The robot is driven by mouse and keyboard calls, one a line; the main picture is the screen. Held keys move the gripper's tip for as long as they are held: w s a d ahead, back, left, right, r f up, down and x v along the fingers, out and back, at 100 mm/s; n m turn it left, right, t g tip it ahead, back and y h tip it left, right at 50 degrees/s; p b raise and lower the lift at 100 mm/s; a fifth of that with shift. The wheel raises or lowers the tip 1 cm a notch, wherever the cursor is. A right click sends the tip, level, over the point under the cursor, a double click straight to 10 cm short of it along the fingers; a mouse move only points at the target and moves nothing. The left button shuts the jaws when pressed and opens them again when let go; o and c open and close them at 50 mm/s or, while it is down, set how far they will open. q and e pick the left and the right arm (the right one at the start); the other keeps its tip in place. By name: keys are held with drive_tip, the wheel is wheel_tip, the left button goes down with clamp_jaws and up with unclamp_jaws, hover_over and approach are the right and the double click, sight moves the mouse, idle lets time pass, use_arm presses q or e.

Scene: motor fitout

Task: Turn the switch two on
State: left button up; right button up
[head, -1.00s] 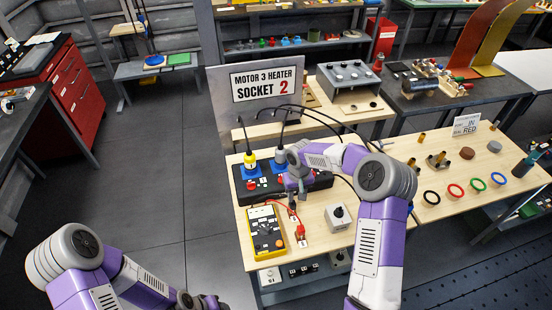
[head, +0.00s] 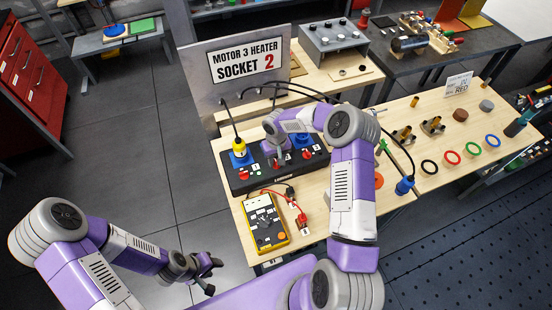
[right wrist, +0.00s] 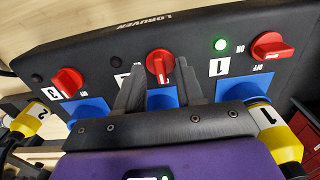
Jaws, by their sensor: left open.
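A black socket block (head: 258,183) lies on the wooden table, with three red knob switches and blue sockets. In the right wrist view, the middle red switch (right wrist: 160,67) stands between the fingertips of my right gripper (right wrist: 160,72), which is open; contact cannot be told. Its number is mostly hidden. The switch marked 1 (right wrist: 271,46) has a lit green lamp (right wrist: 220,44) beside it. The switch marked 3 (right wrist: 67,82) has a dark lamp. In the head view my right gripper (head: 284,150) is over the block's middle. My left gripper (head: 208,272) is open and empty, away from the table.
A yellow plug (head: 239,148) marked 1 stands in the left socket. A plug marked 2 (right wrist: 30,118) shows in the right wrist view; its seating is unclear. A yellow meter (head: 265,222) lies before the block. The sign (head: 248,63) reads "Motor 3 Heater Socket 2".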

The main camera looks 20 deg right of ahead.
drive_tip(key=shift+f, duration=0.3)
clamp_jaws()
